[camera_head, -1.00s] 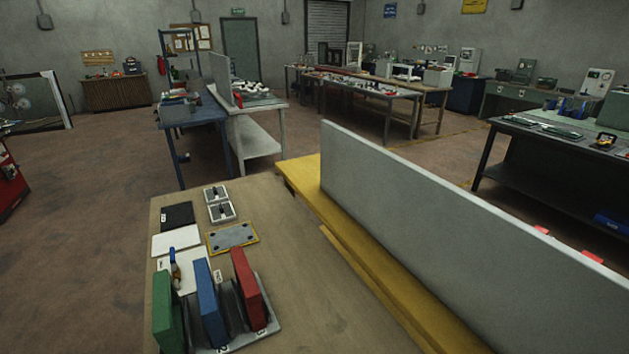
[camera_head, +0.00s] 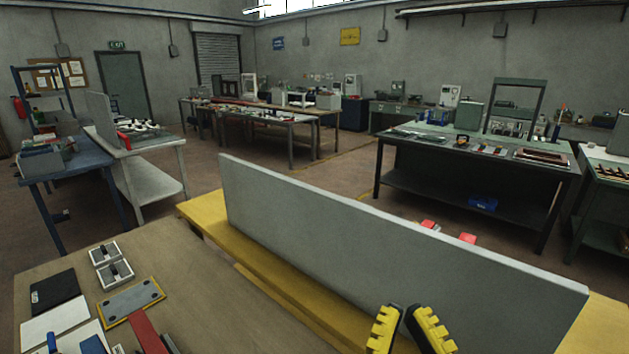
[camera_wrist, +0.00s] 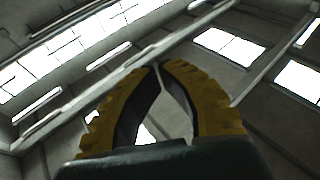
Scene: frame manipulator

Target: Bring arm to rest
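My gripper (camera_head: 405,308) shows at the bottom right of the head view, with yellow ribbed fingers and black inner sides. It points upward in front of the grey partition panel (camera_head: 330,235). In the wrist view the two curved fingers of my gripper (camera_wrist: 159,66) come together at their tips, with an empty gap lower down between them. Nothing is held. The wrist view looks up at the ceiling and its skylights (camera_wrist: 228,45). The rest of my arm is out of the head view.
The wooden table (camera_head: 215,310) at lower left bears a black pad (camera_head: 55,291), a grey plate with yellow edging (camera_head: 132,301) and two small white-framed fixtures (camera_head: 115,275). A yellow-topped bench (camera_head: 205,222) runs along the partition. Further workbenches stand behind, with open floor between.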

